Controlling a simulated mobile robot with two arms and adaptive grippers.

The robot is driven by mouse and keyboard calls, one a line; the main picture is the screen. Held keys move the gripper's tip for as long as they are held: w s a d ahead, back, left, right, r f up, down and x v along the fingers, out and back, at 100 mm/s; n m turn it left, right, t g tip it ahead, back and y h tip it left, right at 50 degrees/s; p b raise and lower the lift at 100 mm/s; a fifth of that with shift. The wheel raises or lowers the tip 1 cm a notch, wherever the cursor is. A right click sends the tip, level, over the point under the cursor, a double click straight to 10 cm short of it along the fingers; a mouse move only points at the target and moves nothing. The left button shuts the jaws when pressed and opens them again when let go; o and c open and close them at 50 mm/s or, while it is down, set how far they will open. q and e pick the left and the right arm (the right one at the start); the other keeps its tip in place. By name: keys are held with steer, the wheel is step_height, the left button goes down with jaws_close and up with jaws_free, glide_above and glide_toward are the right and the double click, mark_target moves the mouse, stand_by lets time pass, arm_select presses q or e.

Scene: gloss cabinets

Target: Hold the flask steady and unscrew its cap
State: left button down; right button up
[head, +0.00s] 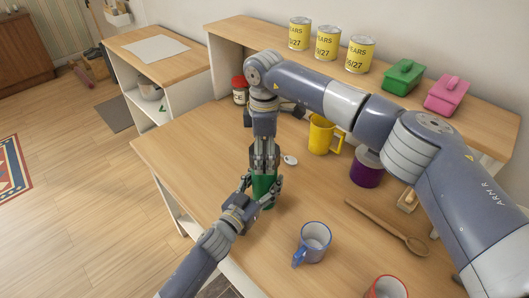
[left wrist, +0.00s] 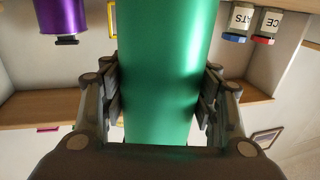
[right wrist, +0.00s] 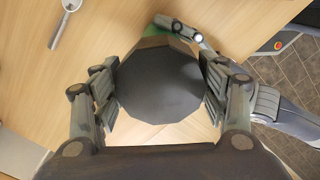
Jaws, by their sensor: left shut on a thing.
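The green flask (head: 263,187) stands upright near the front of the wooden counter. My left gripper (head: 262,196) is shut on its body from the front left; the shiny green body (left wrist: 165,75) fills the middle of the left wrist view between the fingers. My right gripper (head: 264,166) points straight down over the flask's top. In the right wrist view the dark, many-sided cap (right wrist: 160,85) lies between its fingers, close to both pads. I cannot tell whether they touch it. In the head view the cap is hidden by the right fingers.
A yellow mug (head: 322,136), a purple container (head: 366,170), a blue mug (head: 313,240) and a red mug (head: 388,288) stand to the right. A wooden spoon (head: 385,225) lies there. A red-lidded jar (head: 240,90) stands behind. The counter left of the flask is clear.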

steer(key=n, duration=0.6)
steer(key=shift+n, duration=0.3)
steer(key=n, duration=1.4)
steer(key=shift+n, duration=0.3)
steer(key=n, duration=1.2)
steer(key=shift+n, duration=0.3)
steer(key=n, duration=1.4)
steer(key=shift+n, duration=0.3)
steer(key=n, duration=0.5)
steer(key=shift+n, duration=0.3)
steer(key=shift+r, duration=0.3)
